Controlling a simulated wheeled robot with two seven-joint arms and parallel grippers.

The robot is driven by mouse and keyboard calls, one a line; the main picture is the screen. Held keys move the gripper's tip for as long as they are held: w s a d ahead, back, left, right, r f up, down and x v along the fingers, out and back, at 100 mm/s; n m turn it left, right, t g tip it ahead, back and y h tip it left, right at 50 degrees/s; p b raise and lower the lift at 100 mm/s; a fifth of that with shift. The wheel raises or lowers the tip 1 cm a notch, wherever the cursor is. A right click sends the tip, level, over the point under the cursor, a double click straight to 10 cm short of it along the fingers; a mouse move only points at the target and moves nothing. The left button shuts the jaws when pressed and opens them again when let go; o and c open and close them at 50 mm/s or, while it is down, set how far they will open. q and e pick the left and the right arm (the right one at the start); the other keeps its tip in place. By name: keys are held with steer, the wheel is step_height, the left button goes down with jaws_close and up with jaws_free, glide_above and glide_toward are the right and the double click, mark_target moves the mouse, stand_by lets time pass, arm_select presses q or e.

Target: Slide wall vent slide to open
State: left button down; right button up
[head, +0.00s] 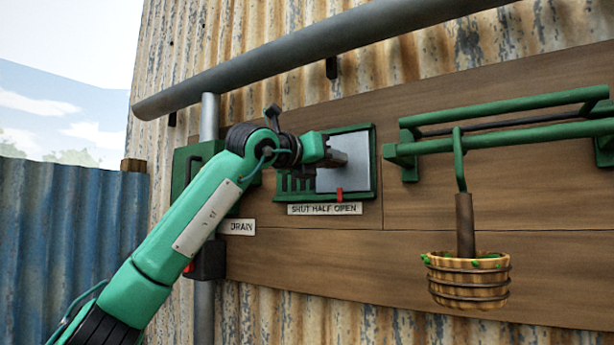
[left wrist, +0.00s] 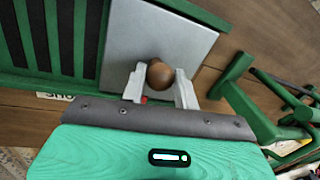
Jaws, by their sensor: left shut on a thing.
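The wall vent is a green frame (head: 372,135) on the plank wall with a grey slide plate (head: 358,178) in it. The plate covers the right part, and dark slots (head: 295,183) show uncovered at the left. A red pointer (head: 339,195) under the plate stands above the word OPEN on the label (head: 324,209). My left gripper (head: 338,158) is at the plate. In the left wrist view its two fingers (left wrist: 160,88) are shut on a round brown knob (left wrist: 159,73) on the plate. The head view hides the knob behind the gripper. My right gripper is not in view.
A green rail (head: 500,140) juts out at the right, with a wooden basket (head: 468,280) hanging from it. A grey pipe (head: 300,55) slopes above. A green box (head: 185,165) and a DRAIN label (head: 241,227) are left of the vent.

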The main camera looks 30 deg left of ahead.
arm_select(q)
steer(key=shift+d, duration=0.25)
steer(key=shift+a, duration=0.15)
steer(key=c, duration=1.2)
jaws_free()
steer(key=shift+o, duration=0.6)
steer(key=shift+d, duration=0.25)
steer(key=shift+a, duration=0.1)
steer(key=b+v, duration=0.6)
steer(key=v, duration=0.7)
steer(key=shift+s, duration=0.4)
